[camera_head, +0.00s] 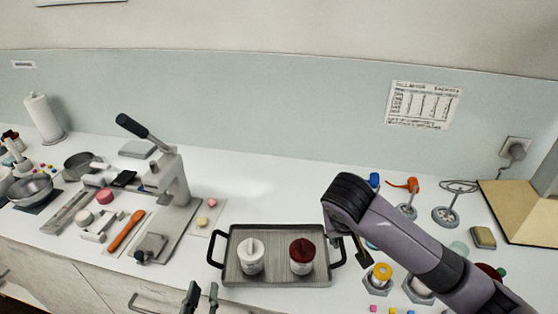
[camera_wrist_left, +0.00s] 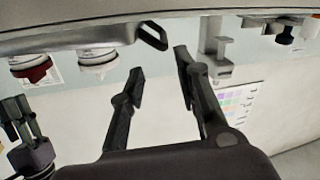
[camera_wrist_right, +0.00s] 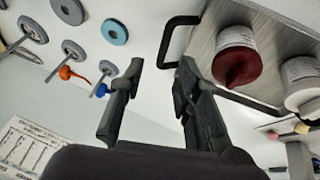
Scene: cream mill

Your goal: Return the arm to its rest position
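My left gripper (camera_head: 201,297) shows at the bottom edge of the head view, in front of the tray. Its fingers stand apart with nothing between them in the left wrist view (camera_wrist_left: 158,70). My right arm comes in from the right in the head view, with its gripper pointing down beside the tray's right handle and partly hidden by the wrist. In the right wrist view my right gripper (camera_wrist_right: 160,78) has its fingers apart and empty, near the tray handle.
A dark-rimmed tray (camera_head: 277,281) holds a white-lidded jar (camera_head: 250,257) and a red-lidded jar (camera_head: 302,257). A lever press (camera_head: 174,180) stands left of it. Stands with blue and orange items (camera_head: 408,190) are behind my right arm. Bare counter lies behind the tray.

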